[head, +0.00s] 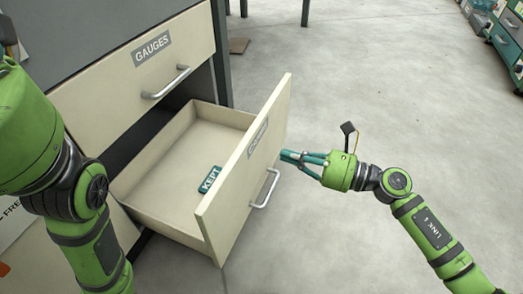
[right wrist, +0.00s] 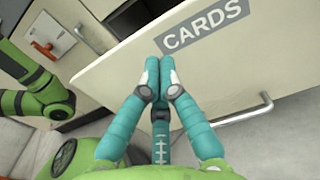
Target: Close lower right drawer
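The lower right drawer (head: 240,185) stands pulled out, its cream front tilted toward the right in the head view. Its silver handle (head: 265,188) is on the front, and the label reads CARDS (right wrist: 206,33) in the right wrist view. A teal tag marked KEPT (head: 210,179) lies inside the drawer. My right gripper (head: 286,155) is at the outer face of the drawer front, near the label and above the handle. Its teal fingers are together, with nothing seen between them; contact with the panel is unclear. My left arm enters at the left; its gripper is out of the frame.
Above is a shut drawer labelled GAUGES (head: 152,48) with its own handle (head: 166,84). The grey floor (head: 400,80) to the right is open. A green-edged cabinet (head: 505,40) stands at the far upper right.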

